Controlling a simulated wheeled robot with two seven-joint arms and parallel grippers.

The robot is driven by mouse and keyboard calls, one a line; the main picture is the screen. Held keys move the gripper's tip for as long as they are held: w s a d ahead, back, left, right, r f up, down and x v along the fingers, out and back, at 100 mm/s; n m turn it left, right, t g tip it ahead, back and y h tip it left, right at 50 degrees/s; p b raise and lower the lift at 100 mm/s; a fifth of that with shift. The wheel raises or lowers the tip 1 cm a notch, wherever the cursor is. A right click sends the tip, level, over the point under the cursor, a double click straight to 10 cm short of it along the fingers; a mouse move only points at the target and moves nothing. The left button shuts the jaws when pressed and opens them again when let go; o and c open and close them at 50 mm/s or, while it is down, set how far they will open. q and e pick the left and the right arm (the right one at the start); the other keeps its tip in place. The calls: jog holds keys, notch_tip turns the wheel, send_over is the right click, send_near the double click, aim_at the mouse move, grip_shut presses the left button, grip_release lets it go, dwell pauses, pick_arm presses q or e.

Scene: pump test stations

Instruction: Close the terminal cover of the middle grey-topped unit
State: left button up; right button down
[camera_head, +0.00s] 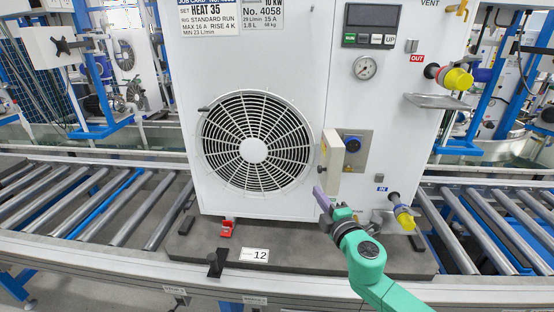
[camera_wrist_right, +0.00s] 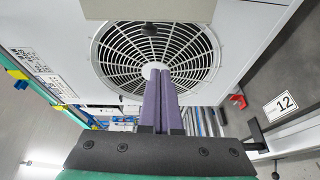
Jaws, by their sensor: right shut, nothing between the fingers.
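A white pump unit (camera_head: 260,40) stands in front of me; its top is out of view, so I cannot tell its colour. Its terminal cover (camera_head: 331,160), a small cream box-like flap, stands swung out from the front, left of a grey recess with a blue socket (camera_head: 353,143). My right gripper (camera_head: 319,192) has its purple fingers together and empty, just below and left of the cover's lower edge. In the right wrist view the fingers (camera_wrist_right: 160,75) point toward the fan grille (camera_wrist_right: 200,50). A beige panel, seemingly the cover (camera_wrist_right: 148,9), crosses the top there. My left gripper is out of view.
The unit rests on a dark pallet (camera_head: 300,258) labelled 12, on a roller conveyor (camera_head: 90,215). A metal shelf (camera_head: 435,101) and yellow-capped ports (camera_head: 456,78) stick out at right, with another yellow-capped port (camera_head: 403,215) low beside the gripper. A red clip (camera_head: 226,228) sits below the fan.

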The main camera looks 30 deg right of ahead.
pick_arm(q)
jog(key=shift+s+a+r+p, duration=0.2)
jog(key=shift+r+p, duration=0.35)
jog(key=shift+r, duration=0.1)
pick_arm(e)
jog(key=w+d+r, duration=0.1)
jog(key=w+d, duration=0.3)
jog(key=w, duration=0.2)
jog(key=shift+w+d+r, duration=0.2)
jog(key=shift+w+r, duration=0.15)
jog(key=shift+w, duration=0.05)
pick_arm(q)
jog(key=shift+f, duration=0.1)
